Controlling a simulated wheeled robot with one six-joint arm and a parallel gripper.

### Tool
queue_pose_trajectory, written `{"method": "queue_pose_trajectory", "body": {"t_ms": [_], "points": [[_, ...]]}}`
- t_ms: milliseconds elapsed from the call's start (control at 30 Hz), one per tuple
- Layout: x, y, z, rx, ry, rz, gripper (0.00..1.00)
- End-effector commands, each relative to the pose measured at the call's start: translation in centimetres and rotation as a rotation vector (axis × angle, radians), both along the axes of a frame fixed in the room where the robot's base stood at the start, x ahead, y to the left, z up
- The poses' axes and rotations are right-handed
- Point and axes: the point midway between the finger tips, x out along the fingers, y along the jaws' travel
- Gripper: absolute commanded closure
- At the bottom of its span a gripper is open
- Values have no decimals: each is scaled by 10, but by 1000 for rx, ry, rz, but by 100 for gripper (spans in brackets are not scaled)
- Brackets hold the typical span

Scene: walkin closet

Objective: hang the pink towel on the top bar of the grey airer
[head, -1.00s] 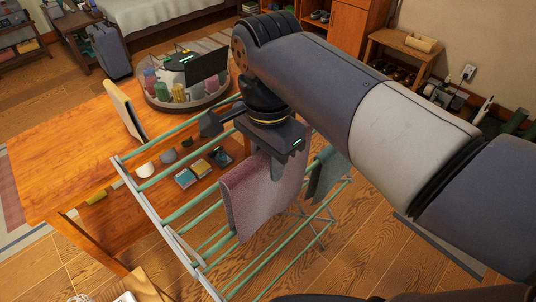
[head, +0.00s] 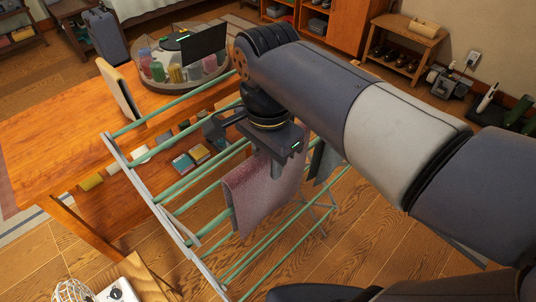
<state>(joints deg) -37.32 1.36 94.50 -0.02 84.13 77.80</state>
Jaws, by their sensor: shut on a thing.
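The pink towel (head: 252,196) hangs folded from my gripper (head: 279,163), among the green bars of the grey airer (head: 150,197). My gripper is shut on the towel's upper part, and its body hides some of the bars behind. The towel's near side hangs in front of several bars. I cannot tell whether its fold rests on a bar or is held just above one. The airer's grey frame stands at the left of the towel, its bars running up to the right.
A round display with jars (head: 170,85) stands behind. Wooden floor (head: 370,225) is clear at the lower right.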

Motion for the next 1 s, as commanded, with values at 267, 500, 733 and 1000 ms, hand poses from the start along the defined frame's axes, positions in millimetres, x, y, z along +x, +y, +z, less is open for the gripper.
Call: {"method": "queue_pose_trajectory", "body": {"t_ms": [267,500,733,1000], "points": [[0,0,-25,0,0,0,100],[0,0,-45,-1,1,0,100],[0,0,-62,0,0,0,100],[0,0,-72,0,0,0,100]]}}
